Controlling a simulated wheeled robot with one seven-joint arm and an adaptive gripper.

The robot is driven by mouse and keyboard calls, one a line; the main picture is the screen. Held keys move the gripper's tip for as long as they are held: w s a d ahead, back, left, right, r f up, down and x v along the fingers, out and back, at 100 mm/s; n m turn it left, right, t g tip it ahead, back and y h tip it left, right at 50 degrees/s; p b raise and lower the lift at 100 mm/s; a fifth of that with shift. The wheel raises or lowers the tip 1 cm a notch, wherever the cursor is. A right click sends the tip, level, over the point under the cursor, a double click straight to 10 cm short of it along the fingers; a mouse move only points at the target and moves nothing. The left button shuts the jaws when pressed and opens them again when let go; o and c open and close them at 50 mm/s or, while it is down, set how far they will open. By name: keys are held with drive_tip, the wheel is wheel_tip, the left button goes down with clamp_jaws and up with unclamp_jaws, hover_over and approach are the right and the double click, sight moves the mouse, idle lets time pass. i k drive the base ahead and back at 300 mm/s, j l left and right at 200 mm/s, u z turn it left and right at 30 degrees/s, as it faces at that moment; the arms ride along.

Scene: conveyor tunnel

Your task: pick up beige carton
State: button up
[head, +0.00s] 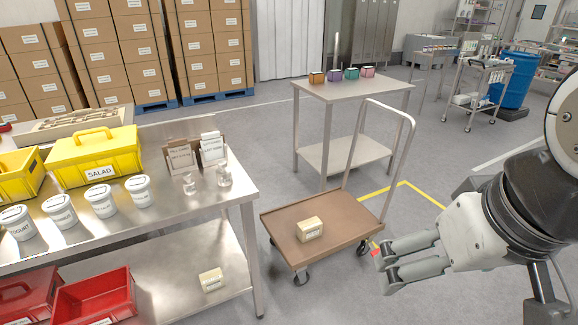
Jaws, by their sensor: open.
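A small beige carton (310,230) with a dark-printed label sits on the brown deck of a platform cart (345,240). A second small beige carton (212,280) lies on the lower shelf of the steel table (160,240) at the left. My gripper (384,261) is open and empty, entering from the right with its fingers pointing left. In the picture it is to the right of the cart's carton and a little lower, apart from it.
The cart's upright metal handle (413,140) stands between the cart and a table with several small coloured boxes (334,76). The steel table holds a yellow SALAD bin (95,157), white tubs (101,201) and small bottles (224,175). Red bins (95,297) are below.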

sight(307, 230)
drive_tip(key=i+l+u, duration=0.15)
drive_tip(key=i+l, duration=0.15)
drive_tip(key=i+l+u, duration=0.1)
drive_tip(key=i+l, duration=0.25)
drive_tip(key=i+l+u, duration=0.15)
drive_tip(key=i+l, duration=0.15)
drive_tip(key=i+l+u, duration=0.1)
drive_tip(key=i+l, duration=0.2)
drive_tip(key=i+l+u, duration=0.15)
drive_tip(key=l, duration=0.4)
drive_tip(key=i+l+u, duration=0.15)
drive_tip(key=i+l, duration=0.2)
drive_tip(key=l, duration=0.1)
